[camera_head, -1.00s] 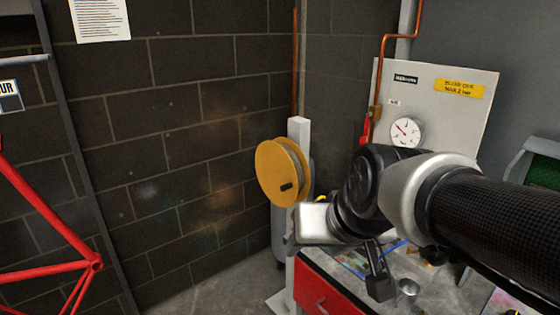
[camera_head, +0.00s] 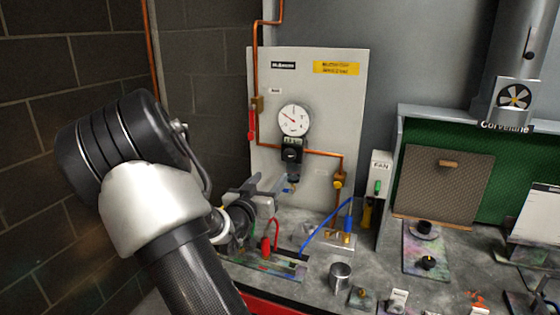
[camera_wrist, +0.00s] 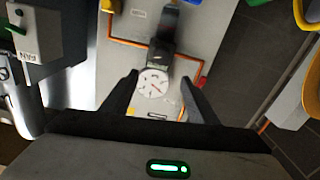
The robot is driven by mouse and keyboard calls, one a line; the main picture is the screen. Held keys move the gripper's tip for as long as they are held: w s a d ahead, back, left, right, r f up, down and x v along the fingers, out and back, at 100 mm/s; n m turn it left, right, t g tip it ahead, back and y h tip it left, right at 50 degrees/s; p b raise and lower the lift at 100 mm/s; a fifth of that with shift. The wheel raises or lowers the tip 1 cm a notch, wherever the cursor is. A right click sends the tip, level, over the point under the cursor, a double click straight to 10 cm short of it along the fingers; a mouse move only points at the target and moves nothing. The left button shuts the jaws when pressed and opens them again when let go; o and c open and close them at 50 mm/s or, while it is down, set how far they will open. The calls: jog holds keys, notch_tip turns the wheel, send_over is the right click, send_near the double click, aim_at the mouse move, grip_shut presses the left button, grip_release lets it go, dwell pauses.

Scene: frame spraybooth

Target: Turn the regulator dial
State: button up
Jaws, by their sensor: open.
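The regulator dial (camera_head: 292,155) is a black knob under a round white gauge (camera_head: 294,120) on a pale wall panel (camera_head: 350,100). My gripper (camera_head: 268,193) is low and left of the dial in the head view, in front of the panel and apart from it. In the wrist view the picture is turned over: the gauge (camera_wrist: 153,83) shows between the two dark fingers of my gripper (camera_wrist: 161,80), and the black regulator (camera_wrist: 161,50) is above it. The fingers are spread and nothing is between them that I can see touching.
A red-handled valve (camera_head: 252,122) on copper pipe is left of the gauge. A fan switch box (camera_head: 380,175) stands right of the panel. A blue hose (camera_head: 325,228), a metal cup (camera_head: 340,276) and small parts crowd the bench. A green-backed booth (camera_head: 480,160) is at right.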

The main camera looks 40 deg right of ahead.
aim_at(288, 157)
jog(key=p+x, duration=0.1)
jog(key=x, duration=1.5)
jog(key=shift+d+f, duration=0.1)
jog(key=shift+f, duration=0.05)
jog(key=c, duration=1)
jog(key=shift+c, duration=0.2)
jog(key=shift+f+b, duration=0.15)
jog(key=shift+b, duration=0.3)
